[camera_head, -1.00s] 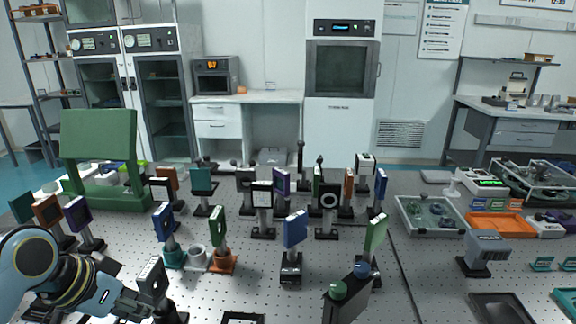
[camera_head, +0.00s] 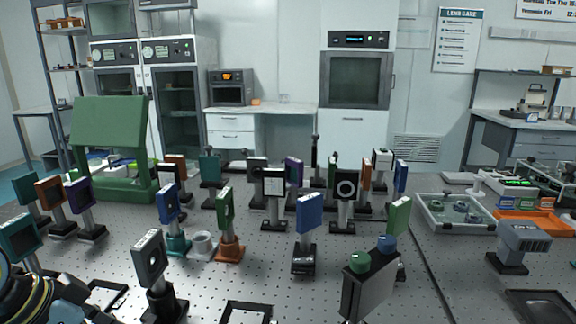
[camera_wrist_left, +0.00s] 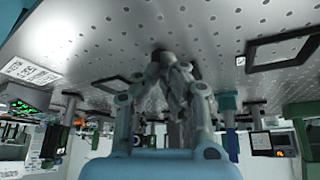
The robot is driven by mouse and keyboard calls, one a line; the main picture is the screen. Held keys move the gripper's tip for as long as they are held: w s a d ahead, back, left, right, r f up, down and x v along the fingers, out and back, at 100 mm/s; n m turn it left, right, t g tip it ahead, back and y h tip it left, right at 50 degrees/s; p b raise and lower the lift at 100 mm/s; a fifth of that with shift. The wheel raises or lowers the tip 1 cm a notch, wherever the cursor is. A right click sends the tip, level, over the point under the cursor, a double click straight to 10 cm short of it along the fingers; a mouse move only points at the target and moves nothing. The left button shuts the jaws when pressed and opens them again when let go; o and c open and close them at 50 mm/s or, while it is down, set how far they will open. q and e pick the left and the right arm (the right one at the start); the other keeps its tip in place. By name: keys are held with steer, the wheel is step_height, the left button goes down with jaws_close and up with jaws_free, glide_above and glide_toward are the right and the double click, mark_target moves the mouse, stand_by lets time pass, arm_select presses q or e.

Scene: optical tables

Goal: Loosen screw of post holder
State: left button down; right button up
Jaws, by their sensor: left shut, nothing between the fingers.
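Several optic mounts stand upright on posts in post holders on the perforated table. A blurred dark patch lies just beyond the fingertips. My right gripper is not in view.
A grey block with green and blue knobs (camera_head: 368,288) stands front right of centre. Flat black frames (camera_head: 247,313) lie near the front edge. A green stand (camera_head: 112,150) is at the back left. A grey tray (camera_head: 457,214) and an orange tray (camera_head: 530,222) are at the right.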

arm_select(q)
steer(key=shift+f, duration=0.85)
steer(key=shift+d, duration=0.1)
steer(key=shift+w+p, duration=0.15)
steer(key=shift+p, duration=2.25)
steer(key=shift+p, duration=0.35)
steer(key=shift+a, duration=0.2)
